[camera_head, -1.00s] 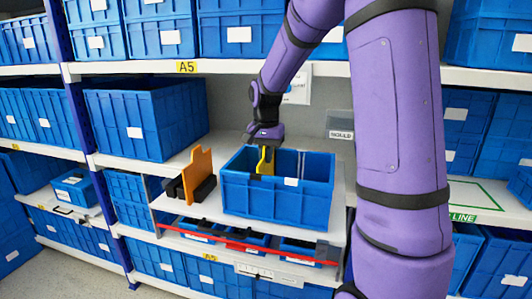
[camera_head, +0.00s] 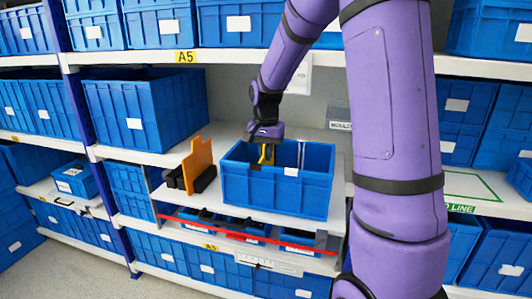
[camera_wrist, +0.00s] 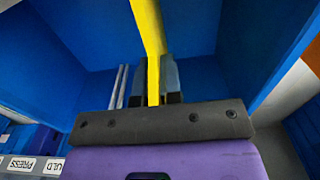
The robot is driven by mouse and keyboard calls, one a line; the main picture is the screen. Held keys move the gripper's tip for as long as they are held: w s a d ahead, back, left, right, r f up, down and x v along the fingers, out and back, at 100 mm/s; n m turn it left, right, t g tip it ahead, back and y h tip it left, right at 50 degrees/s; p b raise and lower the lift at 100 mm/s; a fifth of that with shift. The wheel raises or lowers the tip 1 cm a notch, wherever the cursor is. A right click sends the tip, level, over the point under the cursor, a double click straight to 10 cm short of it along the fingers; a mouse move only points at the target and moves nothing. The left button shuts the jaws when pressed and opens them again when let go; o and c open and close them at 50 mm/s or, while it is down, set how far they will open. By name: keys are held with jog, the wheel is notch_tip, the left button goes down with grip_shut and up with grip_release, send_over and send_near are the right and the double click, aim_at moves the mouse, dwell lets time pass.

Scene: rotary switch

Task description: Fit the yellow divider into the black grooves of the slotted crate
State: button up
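The slotted crate (camera_head: 275,193) is a blue open box on the pull-out shelf, with a white label on its front. My gripper (camera_head: 265,145) reaches down over its back left part. It is shut on the yellow divider (camera_head: 267,156), whose visible part is a narrow strip inside the crate opening. In the wrist view the divider (camera_wrist: 148,30) runs edge-on between the two fingers (camera_wrist: 153,82). Pale upright strips (camera_wrist: 119,86) show on the crate wall just left of the fingers, apart from the divider. The divider's lower edge is hidden, and I cannot make out black grooves.
An orange panel (camera_head: 198,160) stands in a dark holder (camera_head: 205,180) left of the crate. A large blue bin (camera_head: 145,115) is behind it to the left. Smaller bins sit under the pull-out shelf.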

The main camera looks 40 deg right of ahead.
jog(key=o, duration=0.5)
notch_tip(320, 180, up, 11)
jog(key=shift+f, duration=0.1)
dwell(0.3)
dwell(0.4)
jog(key=shift+s+a, duration=0.1)
jog(key=s+a+r+n+t, duration=0.1)
jog(key=s+a+r+n, duration=0.25)
jog(key=s, duration=0.35)
jog(key=s+a+r+n+t, duration=0.2)
jog(key=s+a, duration=0.3)
jog(key=s, duration=0.2)
jog(key=s+a+n, duration=0.1)
jog(key=s, duration=0.3)
jog(key=s+a+f+n+t, duration=0.1)
jog(key=s+n, duration=0.1)
jog(key=s, duration=0.2)
jog(key=s+a+f+n+t, duration=0.1)
jog(key=s+a+n, duration=0.1)
jog(key=s, duration=0.2)
jog(key=shift+a, duration=0.1)
